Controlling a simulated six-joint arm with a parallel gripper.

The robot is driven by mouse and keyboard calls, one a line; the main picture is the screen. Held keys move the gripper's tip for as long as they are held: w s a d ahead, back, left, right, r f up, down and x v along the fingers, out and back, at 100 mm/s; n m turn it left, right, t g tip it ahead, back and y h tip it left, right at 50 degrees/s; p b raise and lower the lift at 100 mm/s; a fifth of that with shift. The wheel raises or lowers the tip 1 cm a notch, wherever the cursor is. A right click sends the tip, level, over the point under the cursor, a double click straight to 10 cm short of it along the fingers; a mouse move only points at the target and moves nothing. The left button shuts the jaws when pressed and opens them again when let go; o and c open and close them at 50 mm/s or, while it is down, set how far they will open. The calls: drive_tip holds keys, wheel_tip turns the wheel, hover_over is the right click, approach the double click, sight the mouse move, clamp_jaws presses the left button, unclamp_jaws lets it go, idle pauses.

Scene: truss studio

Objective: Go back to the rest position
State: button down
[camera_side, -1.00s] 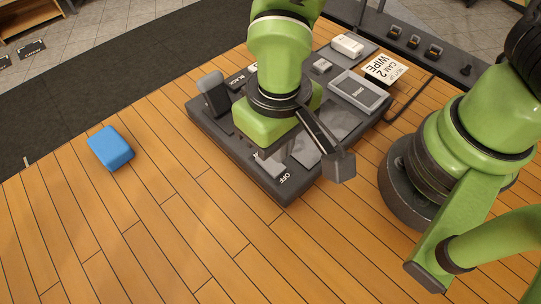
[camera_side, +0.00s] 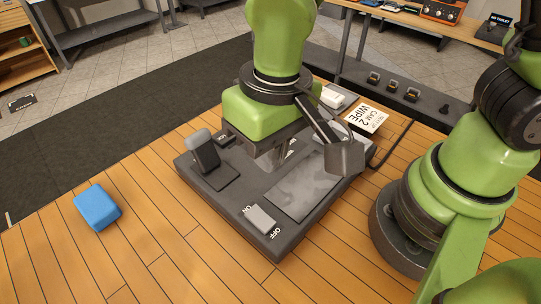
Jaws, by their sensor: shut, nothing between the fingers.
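My gripper (camera_side: 272,160) hangs from the green wrist, pointing down over the dark control panel (camera_side: 235,222). Its fingers are shut and empty, partly hidden by the wrist and a dark bracket. The panel has an upright grey lever (camera_side: 204,150) at its left, a light switch marked ON and OFF (camera_side: 262,218) at its front and a flat grey plate (camera_side: 300,192) in its middle. The gripper appears above the panel, apart from the lever and the switch. The back of the panel is partly hidden by my wrist.
A blue block (camera_side: 97,207) lies on the wooden surface (camera_side: 150,245) to the left, with free room around it. Several small devices (camera_side: 393,87) sit on a dark strip behind, and a cable runs at the right.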

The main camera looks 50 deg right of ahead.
drive_tip(key=s+d+r+m+t, duration=0.1)
drive_tip(key=s+d+r+t, duration=0.2)
drive_tip(key=d+r, duration=0.4)
drive_tip(key=s+d+r+m+t+y, duration=0.1)
drive_tip(key=s+d+r+m+t, duration=0.1)
drive_tip(key=d+r, duration=0.4)
drive_tip(key=shift+s+d+r+t, duration=0.35)
drive_tip(key=shift+s+r+t, duration=0.35)
drive_tip(key=shift+r, duration=0.55)
drive_tip(key=shift+w, duration=0.1)
